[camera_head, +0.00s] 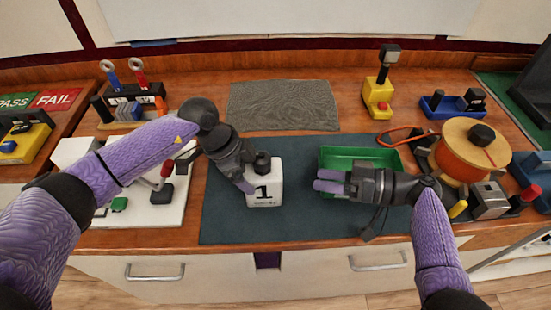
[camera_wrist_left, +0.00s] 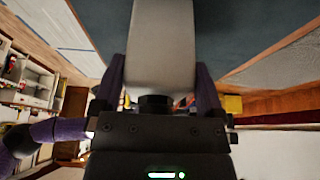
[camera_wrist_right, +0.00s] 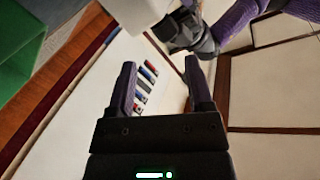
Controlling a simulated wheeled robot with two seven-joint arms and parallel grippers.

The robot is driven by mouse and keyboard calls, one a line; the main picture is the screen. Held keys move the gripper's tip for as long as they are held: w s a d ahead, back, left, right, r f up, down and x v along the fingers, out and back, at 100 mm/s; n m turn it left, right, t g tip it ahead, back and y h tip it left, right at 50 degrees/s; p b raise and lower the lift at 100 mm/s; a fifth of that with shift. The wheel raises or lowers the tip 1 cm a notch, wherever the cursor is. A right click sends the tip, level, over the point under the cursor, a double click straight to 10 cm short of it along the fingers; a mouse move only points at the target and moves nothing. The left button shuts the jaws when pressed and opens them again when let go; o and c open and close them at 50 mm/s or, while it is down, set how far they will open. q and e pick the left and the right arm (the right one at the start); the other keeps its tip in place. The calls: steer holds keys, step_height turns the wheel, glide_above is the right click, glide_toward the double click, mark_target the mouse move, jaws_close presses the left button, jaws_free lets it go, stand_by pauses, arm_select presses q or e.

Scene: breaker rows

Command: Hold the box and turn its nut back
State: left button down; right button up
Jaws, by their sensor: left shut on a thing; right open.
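The white box (camera_head: 264,189), marked with a "1", stands upright on the dark mat, with a black nut (camera_head: 262,163) on its top. My left gripper (camera_head: 249,184) is shut on the box, with one finger showing at its left front side. In the left wrist view the pale box (camera_wrist_left: 163,50) lies between the two fingers (camera_wrist_left: 160,85), and a dark round part shows below it. My right gripper (camera_head: 330,181) is open and empty, to the right of the box and over the near left part of the green tray. Its parted fingers also show in the right wrist view (camera_wrist_right: 160,85).
The green tray (camera_head: 362,155) sits on the dark mat (camera_head: 230,226). An orange reel (camera_head: 465,155) and tools crowd the right. A white board (camera_head: 145,207) with switches lies left. A grey mat (camera_head: 283,105) and a yellow stand (camera_head: 378,95) are behind. Mat between box and tray is clear.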

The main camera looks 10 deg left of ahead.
steer(key=m, duration=0.4)
steer(key=m+t+h, duration=0.4)
steer(key=m+t, duration=0.2)
steer(key=m, duration=2.5)
glide_toward(269, 161)
steer(key=x, duration=1.1)
jaws_close()
